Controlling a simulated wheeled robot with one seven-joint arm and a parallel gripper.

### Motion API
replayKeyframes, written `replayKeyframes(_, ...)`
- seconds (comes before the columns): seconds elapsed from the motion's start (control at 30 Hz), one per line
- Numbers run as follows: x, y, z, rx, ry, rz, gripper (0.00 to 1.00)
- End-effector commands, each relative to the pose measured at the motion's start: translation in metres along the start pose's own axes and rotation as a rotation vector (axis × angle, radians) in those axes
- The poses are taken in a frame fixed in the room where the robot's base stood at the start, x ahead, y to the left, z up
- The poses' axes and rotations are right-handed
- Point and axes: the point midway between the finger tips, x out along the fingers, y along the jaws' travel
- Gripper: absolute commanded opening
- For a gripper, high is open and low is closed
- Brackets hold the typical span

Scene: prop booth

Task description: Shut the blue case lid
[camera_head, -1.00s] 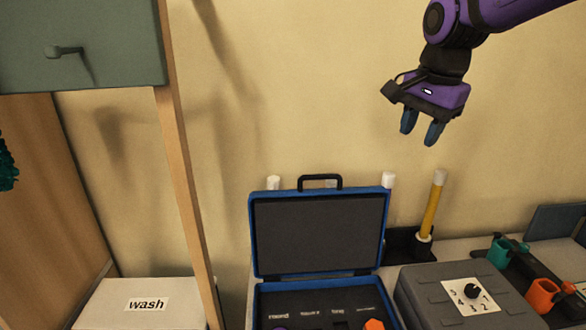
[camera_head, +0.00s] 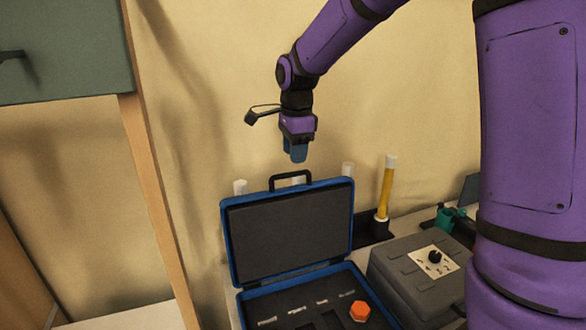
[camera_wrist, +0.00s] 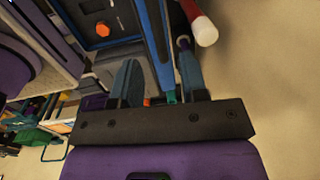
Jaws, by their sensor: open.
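The blue case (camera_head: 228,245) stands open on the counter in the head view. Its lid (camera_head: 290,232) is raised nearly upright, with a dark lining and a black handle (camera_head: 290,177) on its top edge. The base shows a dark insert with labels and an orange hexagonal piece (camera_head: 360,311). My gripper (camera_head: 296,155) points down just above the handle, apart from it in this view, and holds nothing that I can see. In the wrist view, the blue lid edge (camera_wrist: 152,40) runs between the two fingers (camera_wrist: 158,80); whether they touch it I cannot tell.
A grey box with a dial (camera_head: 435,257) stands right of the case. Behind it is a yellow rod with a white tip (camera_head: 387,185). White-tipped posts (camera_head: 240,187) stand behind the lid. A wooden post (camera_head: 150,190) rises at left. My arm hides the right side.

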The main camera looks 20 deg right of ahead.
Motion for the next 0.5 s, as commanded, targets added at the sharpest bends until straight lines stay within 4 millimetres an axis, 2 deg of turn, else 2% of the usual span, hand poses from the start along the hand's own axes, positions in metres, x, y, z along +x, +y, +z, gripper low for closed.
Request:
replayKeyframes(0.03, 0.01, 0.001, 0.0, 0.0, 0.001, 0.005, 0.4)
replayKeyframes(0.2, 0.034, 0.001, 0.0, 0.0, 0.002, 0.003, 0.4)
replayKeyframes(0.5, 0.05, 0.0, 0.0, -0.001, 0.002, -0.001, 0.4)
